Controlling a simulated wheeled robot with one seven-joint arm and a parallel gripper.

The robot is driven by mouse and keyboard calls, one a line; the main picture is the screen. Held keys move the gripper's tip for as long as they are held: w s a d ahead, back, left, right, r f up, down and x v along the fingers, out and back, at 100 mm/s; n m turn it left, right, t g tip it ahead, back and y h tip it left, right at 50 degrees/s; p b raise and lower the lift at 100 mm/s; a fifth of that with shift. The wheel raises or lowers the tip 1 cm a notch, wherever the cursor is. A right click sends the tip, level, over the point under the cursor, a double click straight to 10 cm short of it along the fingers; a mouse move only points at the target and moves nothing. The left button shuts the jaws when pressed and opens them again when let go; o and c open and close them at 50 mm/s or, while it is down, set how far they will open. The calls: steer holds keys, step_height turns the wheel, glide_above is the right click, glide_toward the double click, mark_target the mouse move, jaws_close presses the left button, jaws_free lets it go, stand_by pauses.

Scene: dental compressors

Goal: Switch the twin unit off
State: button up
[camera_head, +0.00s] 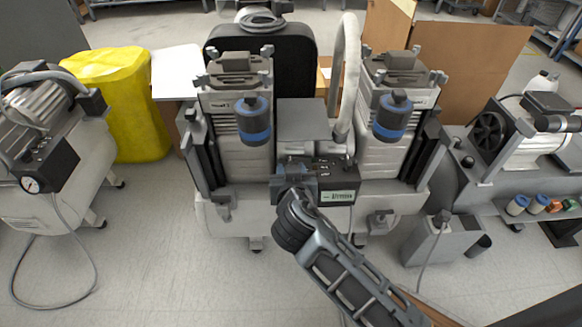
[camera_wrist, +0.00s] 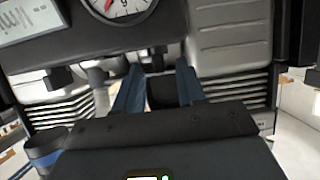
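The twin unit is the middle compressor, with two ribbed grey motor heads (camera_head: 240,155) above a pale tank (camera_head: 235,215). Its dark control box (camera_head: 338,178) sits at the front between the heads, with a pale label or display (camera_head: 337,197) on its face. My gripper (camera_head: 293,170) is at the left part of this box and hides some of it. In the wrist view the two blue fingers (camera_wrist: 158,90) are apart, with nothing seen held between them. The box's display (camera_wrist: 30,20) and a round gauge (camera_wrist: 122,8) show at the top there. I cannot make out the switch or any contact.
Another compressor with a gauge (camera_head: 50,165) stands at left, near a yellow covered bin (camera_head: 122,100). A further compressor (camera_head: 525,135) is at right on a grey bench with small coloured items. The floor at front left is mostly clear, except for a cable.

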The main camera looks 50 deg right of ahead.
steer(key=v, duration=0.6)
steer(key=shift+p, duration=0.45)
steer(key=s+a+n+t+y, duration=0.4)
steer(key=s+a+n+y, duration=0.4)
steer(key=s+a, duration=0.65)
steer(key=s+r+n+t+y, duration=0.2)
steer(key=s+r+y, duration=0.1)
steer(key=s+r, duration=0.85)
step_height(320, 180, up, 22)
steer(key=p, duration=2.2)
steer(key=shift+w+d+r+p, duration=0.15)
steer(key=shift+w+r+p, duration=0.05)
steer(key=shift+w+p, duration=0.2)
